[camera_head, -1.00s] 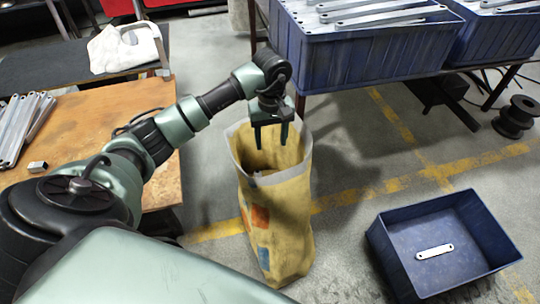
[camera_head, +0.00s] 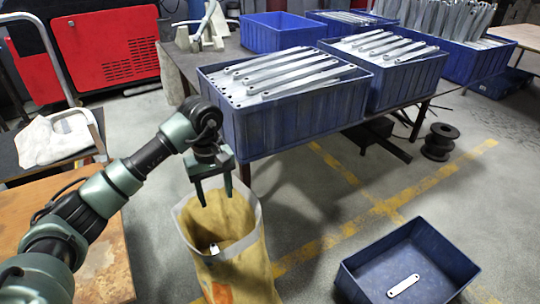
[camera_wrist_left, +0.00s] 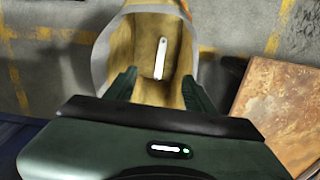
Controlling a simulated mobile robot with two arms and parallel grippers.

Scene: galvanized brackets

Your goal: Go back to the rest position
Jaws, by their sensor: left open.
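My left gripper (camera_head: 214,193) is open and empty, pointing down above the mouth of a yellow sack (camera_head: 238,272) in the head view. In the left wrist view its two fingers (camera_wrist_left: 160,90) stand apart over the sack. A small light bracket (camera_wrist_left: 161,58) lies inside the sack, between and beyond the fingers; part of it also shows in the head view (camera_head: 214,248). My right gripper is not in view.
Blue crates of galvanized brackets (camera_head: 300,128) stand on a table right behind the gripper. A blue bin (camera_head: 350,277) with one bracket (camera_head: 403,285) sits on the floor at right. A wooden table (camera_head: 100,262) is at left. Floor between sack and bin is clear.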

